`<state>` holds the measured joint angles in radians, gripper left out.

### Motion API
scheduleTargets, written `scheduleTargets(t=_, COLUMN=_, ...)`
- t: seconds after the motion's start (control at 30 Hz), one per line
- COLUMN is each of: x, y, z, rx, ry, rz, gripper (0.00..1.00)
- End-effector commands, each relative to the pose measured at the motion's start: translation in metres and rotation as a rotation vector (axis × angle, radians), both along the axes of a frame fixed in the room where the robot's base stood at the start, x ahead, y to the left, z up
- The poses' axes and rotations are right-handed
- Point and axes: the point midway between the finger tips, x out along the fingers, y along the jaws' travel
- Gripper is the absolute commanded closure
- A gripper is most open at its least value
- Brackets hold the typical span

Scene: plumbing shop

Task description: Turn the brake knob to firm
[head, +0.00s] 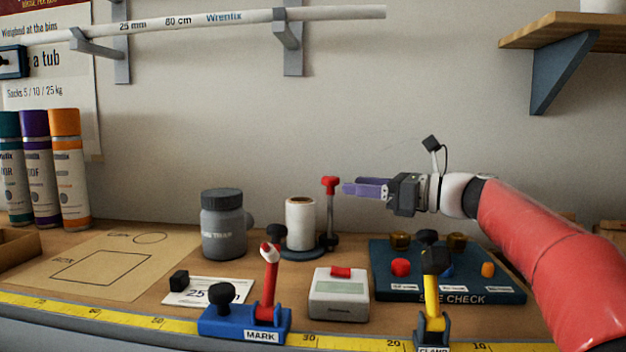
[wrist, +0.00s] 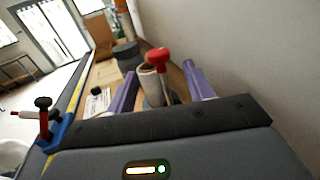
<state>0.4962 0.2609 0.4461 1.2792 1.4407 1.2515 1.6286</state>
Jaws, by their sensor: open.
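A white roll (head: 300,222) stands on a dark round base (head: 302,252) near the back of the bench. A thin post on its right side carries a red knob (head: 330,185), which I take for the brake knob; no firm marking is readable. A black knob (head: 276,236) shows at the roll's left. My gripper (head: 347,188) is open, level, with purple fingers pointing left just right of the red knob. In the wrist view the red knob (wrist: 158,57) appears between and beyond the fingertips (wrist: 162,78), with the roll (wrist: 152,84) behind it. I see no contact.
A grey jar (head: 223,228) stands left of the roll. In front are a blue MARK stand (head: 240,325) with a red lever, a white scale-like box (head: 339,300) and a yellow lever (head: 431,290). A dark check board (head: 470,292) lies under my arm.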

Motion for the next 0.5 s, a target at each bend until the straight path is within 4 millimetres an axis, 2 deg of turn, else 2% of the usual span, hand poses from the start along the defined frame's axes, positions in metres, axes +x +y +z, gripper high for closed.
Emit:
scheduleTargets(t=0.3, x=0.018, y=0.047, z=0.001, rx=0.001, ry=0.001, rz=0.005, gripper=0.47)
scheduleTargets(t=0.5, x=0.025, y=0.064, z=0.000, rx=0.000, ry=0.001, rz=0.003, gripper=0.47)
